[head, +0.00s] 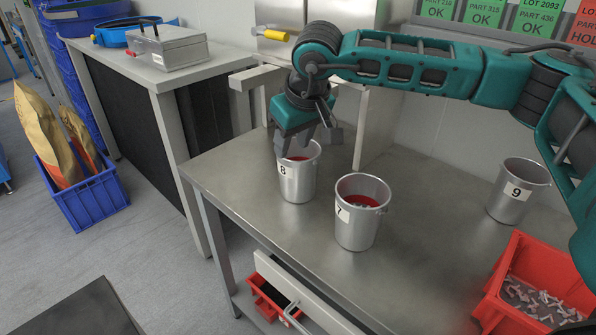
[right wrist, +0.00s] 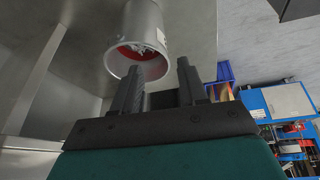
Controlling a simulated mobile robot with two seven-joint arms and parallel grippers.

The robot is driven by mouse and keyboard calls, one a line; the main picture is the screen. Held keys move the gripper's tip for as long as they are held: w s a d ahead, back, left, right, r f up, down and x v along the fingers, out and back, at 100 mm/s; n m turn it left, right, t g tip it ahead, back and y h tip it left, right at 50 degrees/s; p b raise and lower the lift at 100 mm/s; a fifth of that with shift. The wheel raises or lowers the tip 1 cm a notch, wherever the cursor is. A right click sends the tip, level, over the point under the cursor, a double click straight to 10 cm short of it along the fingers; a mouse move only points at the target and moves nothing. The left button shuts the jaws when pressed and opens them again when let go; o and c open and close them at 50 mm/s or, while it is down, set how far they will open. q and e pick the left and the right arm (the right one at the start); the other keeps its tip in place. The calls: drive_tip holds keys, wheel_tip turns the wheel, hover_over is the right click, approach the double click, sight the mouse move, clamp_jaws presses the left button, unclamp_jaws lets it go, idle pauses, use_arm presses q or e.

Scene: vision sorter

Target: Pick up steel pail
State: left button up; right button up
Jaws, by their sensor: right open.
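Three steel pails stand upright on the steel table (head: 400,275): pail 8 (head: 297,183) at the left, pail 7 (head: 355,228) nearer the front, and pail 9 (head: 519,192) at the right. Pails 8 and 7 show red inside. My right gripper (head: 308,146) is open at the rim of pail 8 and hides part of its mouth; I cannot tell if it touches. In the right wrist view, a steel pail (right wrist: 146,22) with small parts inside shows just beyond the open, empty fingers (right wrist: 158,82); its number is unreadable. My left gripper is not in view.
A red bin (head: 512,258) of metal parts sits at the table's right. A side bench (head: 110,58) holds a grey case (head: 168,47). A blue crate (head: 92,205) with sacks stands on the floor. Table space is clear between pails 7 and 9.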

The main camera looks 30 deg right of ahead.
hover_over(285, 192)
drive_tip(key=f, duration=0.9)
drive_tip(key=shift+w+d, duration=0.1)
drive_tip(key=shift+w, duration=0.15)
clamp_jaws()
